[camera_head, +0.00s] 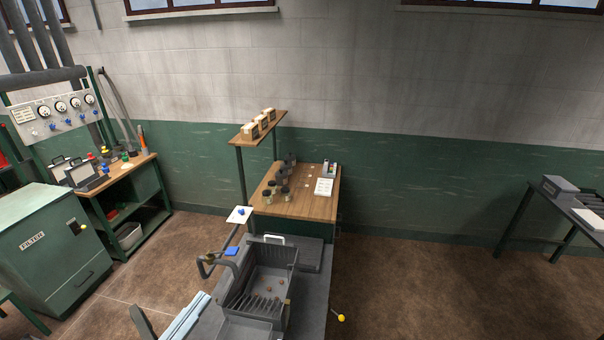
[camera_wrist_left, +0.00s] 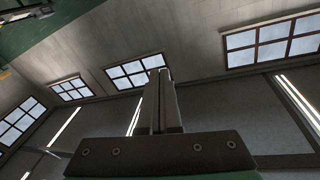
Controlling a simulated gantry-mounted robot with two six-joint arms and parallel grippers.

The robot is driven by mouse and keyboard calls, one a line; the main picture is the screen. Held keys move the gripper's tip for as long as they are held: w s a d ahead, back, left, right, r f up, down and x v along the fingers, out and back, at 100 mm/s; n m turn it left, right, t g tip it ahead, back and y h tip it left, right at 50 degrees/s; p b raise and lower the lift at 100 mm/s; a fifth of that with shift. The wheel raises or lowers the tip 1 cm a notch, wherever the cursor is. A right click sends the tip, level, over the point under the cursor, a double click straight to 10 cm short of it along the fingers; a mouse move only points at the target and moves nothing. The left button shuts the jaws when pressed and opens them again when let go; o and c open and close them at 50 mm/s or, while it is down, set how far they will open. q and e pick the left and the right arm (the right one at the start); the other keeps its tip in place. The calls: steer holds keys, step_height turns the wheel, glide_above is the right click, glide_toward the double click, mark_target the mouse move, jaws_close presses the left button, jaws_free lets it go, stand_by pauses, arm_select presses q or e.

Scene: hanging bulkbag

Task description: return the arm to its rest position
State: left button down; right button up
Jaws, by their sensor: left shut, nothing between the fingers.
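My left gripper (camera_head: 137,311) shows only as a short dark piece at the bottom edge of the head view, left of the grey sink bench. In the left wrist view its two fingers (camera_wrist_left: 159,76) are together and empty. They point toward the upper wall and windows, with nothing near the tips. The rest of the left arm is out of the head view. My right gripper is not in view.
The grey sink (camera_head: 272,277) stands right of my left gripper, with light blue strips (camera_head: 187,318) between. A wooden table (camera_head: 305,207) with dark-topped jars is behind. A green cabinet (camera_head: 62,262) stands left. Open brown floor (camera_head: 430,290) lies right.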

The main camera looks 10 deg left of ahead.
arm_select(q)
steer(key=d+r+m+t+h+p, duration=0.1)
steer(key=d+r, duration=0.2)
steer(key=r, duration=0.5)
steer(key=d+r+m+t+h, duration=0.1)
steer(key=d+r+t, duration=0.15)
steer(key=r, duration=0.55)
steer(key=s+r+n+t+y, duration=0.2)
steer(key=s+r+n, duration=0.1)
steer(key=r, duration=0.7)
steer(key=s+r+n+t+y+p, duration=0.1)
steer(key=s+r+n+t+y, duration=0.1)
steer(key=r, duration=0.9)
steer(key=s+n+t, duration=0.1)
steer(key=s, duration=0.1)
steer(key=shift+s+a+n, duration=0.3)
steer(key=shift+n, duration=0.1)
steer(key=shift+t, duration=0.25)
step_height(320, 180, down, 15)
steer(key=b, duration=1.4)
steer(key=shift+r, duration=0.2)
